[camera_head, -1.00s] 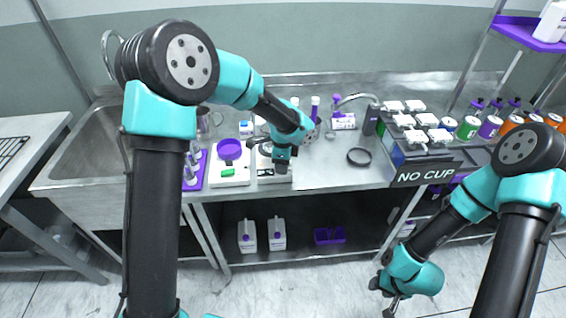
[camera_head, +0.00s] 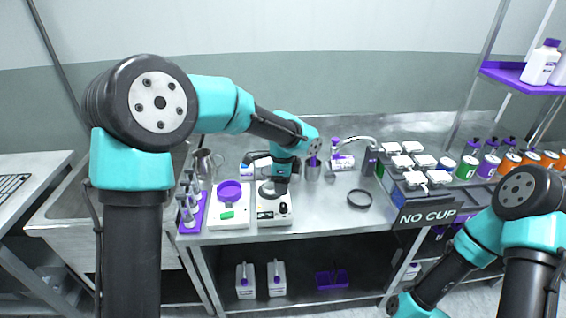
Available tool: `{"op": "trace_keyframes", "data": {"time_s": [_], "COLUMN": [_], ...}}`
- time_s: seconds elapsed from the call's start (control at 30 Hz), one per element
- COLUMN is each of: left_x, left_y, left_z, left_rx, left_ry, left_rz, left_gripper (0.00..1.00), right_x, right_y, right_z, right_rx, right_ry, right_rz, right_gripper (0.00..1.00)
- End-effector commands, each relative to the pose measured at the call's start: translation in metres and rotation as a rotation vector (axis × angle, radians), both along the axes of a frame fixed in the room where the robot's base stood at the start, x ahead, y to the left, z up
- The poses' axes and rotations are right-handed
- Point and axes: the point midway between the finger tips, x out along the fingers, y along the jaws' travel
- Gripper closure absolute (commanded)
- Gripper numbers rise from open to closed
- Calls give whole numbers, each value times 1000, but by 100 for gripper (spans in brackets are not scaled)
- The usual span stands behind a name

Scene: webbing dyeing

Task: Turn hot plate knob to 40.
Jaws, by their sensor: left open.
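The hot plate (camera_head: 265,219) is a white box with a round plate on top, at the front of the steel bench. Its knob (camera_head: 283,208) is a small dark-and-white shape on the front right, too small to read a setting. My left gripper (camera_head: 281,188) points down over the hot plate, just behind and above the knob in the picture. It is open with nothing seen between its fingers; whether it touches the hot plate is unclear. My right arm comes in at the lower right, and its gripper is below the picture edge.
Left of the hot plate stand a white device with a purple dish (camera_head: 229,191) and a purple rack (camera_head: 188,222) of tubes. A steel cup (camera_head: 313,171) stands behind right. The bench between is clear.

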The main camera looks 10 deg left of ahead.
Motion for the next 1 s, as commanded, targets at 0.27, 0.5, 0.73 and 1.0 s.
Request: {"op": "trace_keyframes", "data": {"time_s": [0.27, 0.5, 0.73, 1.0], "left_x": [0, 0, 0, -3], "left_y": [0, 0, 0, -6], "left_z": [53, 74, 75, 59], "left_rx": [-2, -1, 0, -14], "left_ry": [-4, -1, 0, 7], "left_rz": [0, -1, -1, 31], "left_gripper": [48, 48, 48, 48], "right_x": [0, 0, 0, 0], "right_y": [0, 0, 0, 0], "right_z": [0, 0, 0, 0], "right_rx": [0, 0, 0, 0], "right_ry": [0, 0, 0, 0], "right_rz": [0, 0, 0, 0], "right_gripper": [57, 57, 57, 57]}}
